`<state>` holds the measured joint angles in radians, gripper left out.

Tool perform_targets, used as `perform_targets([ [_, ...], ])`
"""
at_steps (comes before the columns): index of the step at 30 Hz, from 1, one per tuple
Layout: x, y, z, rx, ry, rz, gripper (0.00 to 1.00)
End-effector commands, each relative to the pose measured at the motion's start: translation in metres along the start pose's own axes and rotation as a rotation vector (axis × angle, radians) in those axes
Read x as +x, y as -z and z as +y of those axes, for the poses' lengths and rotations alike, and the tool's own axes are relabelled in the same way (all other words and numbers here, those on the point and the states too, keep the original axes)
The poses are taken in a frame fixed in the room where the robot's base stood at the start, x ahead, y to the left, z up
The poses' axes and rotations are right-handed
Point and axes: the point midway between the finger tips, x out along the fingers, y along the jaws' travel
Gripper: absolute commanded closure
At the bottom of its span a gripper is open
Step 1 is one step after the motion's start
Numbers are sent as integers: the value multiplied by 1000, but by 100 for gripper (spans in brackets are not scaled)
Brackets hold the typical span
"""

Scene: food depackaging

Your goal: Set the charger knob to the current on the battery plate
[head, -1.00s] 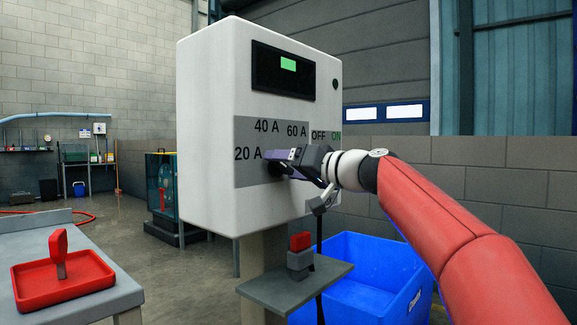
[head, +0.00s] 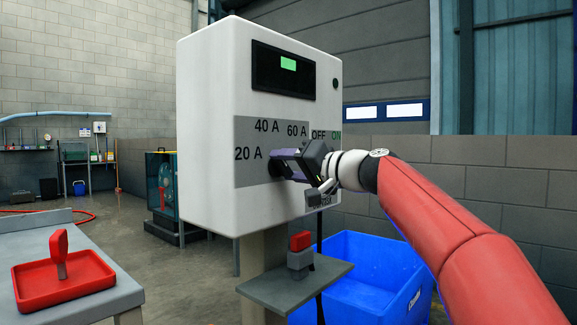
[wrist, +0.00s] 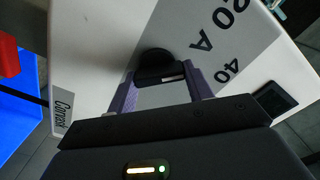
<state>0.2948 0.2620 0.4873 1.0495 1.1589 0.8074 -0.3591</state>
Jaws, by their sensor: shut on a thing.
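The charger (head: 205,120) is a white upright cabinet with a dark display and a lit green patch. Its grey dial panel (head: 248,132) reads 20 A, 40 A and 60 A, with OFF and ON at the right. My gripper (head: 279,165) is shut on the black knob (wrist: 152,62) at the panel's lower part. In the wrist view, the two purple fingers lie on either side of the knob's grip. The fingers hide much of the knob in the head view, and I cannot tell which mark it points to. No battery plate is readable.
A small grey shelf (head: 270,292) below the charger carries a red and grey connector (head: 301,247). A blue bin (head: 365,280) stands behind it. A red tray (head: 30,290) with an upright red-handled thing lies on the left table. Open floor lies between table and charger.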

Motion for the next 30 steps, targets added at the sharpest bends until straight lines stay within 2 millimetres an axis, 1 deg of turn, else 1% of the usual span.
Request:
perform_targets([
  [6, 0, 1, 1, 186, -1, 0, 72],
  [15, 0, 1, 2, 388, -2, -1, 72],
  [21, 0, 1, 3, 464, -2, -1, 72],
  [30, 0, 0, 3, 500, -2, -1, 72],
])
